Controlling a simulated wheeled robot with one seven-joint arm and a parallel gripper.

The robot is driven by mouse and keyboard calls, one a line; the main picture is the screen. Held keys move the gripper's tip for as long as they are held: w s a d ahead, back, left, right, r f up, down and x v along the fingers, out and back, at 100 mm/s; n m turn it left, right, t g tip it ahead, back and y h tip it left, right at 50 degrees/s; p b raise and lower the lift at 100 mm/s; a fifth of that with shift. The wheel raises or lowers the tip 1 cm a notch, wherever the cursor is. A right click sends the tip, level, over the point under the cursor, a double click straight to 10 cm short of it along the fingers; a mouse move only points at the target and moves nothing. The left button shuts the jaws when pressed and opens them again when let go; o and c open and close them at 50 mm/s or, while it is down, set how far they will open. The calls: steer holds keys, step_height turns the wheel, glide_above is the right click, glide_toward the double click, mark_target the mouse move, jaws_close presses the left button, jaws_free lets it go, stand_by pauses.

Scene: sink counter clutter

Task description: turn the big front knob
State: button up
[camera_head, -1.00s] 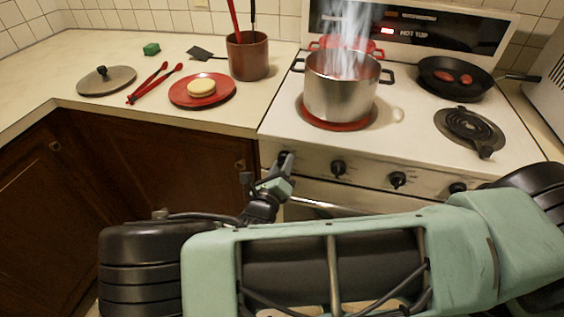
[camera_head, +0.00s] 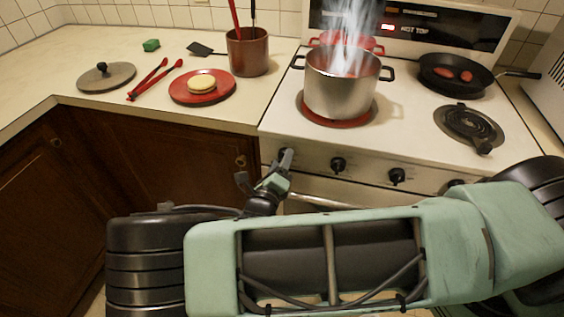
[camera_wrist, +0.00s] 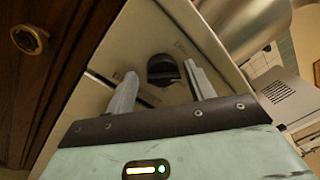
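A dark round knob (camera_wrist: 162,70) on the pale stove front shows in the wrist view, ahead of my gripper and between the lines of its two fingers. My gripper (camera_wrist: 160,88) is open, with a wide gap between the fingers and nothing held. I cannot tell whether either finger touches the knob. In the head view my gripper (camera_head: 265,168) is at the left end of the stove front, and one finger partly covers the leftmost knob (camera_head: 283,153). Other front knobs (camera_head: 338,164) (camera_head: 397,176) stand to the right.
A steaming pot (camera_head: 340,90) stands on the glowing front left burner (camera_head: 318,119). A black pan (camera_head: 438,84) is at the back right. A red plate (camera_head: 225,92) and tongs (camera_head: 146,84) lie on the left counter. My arm hides the lower stove front.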

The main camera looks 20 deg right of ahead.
steer(key=shift+s, duration=0.15)
steer(key=r+b+v, duration=0.1)
steer(key=b+v, duration=0.2)
steer(key=v, duration=1.4)
steer(key=shift+f, duration=0.45)
steer(key=shift+s, duration=0.1)
steer(key=s+d+r+m+g+y, duration=0.2)
steer(key=s+d+r+m+g, duration=0.4)
steer(key=m+g, duration=0.8)
steer(key=s+r+m+y, duration=0.3)
steer(key=r+m+y, duration=0.2)
steer(key=r+m, duration=0.2)
steer(key=s+r+m+y, duration=0.4)
steer(key=r+m, duration=0.3)
steer(key=m, duration=0.3)
steer(key=shift+a+m+y, duration=0.4)
steer(key=shift+a+y, duration=0.05)
steer(key=shift+y, duration=0.25)
steer(key=shift+s+d, duration=0.1)
steer(key=shift+s, duration=0.05)
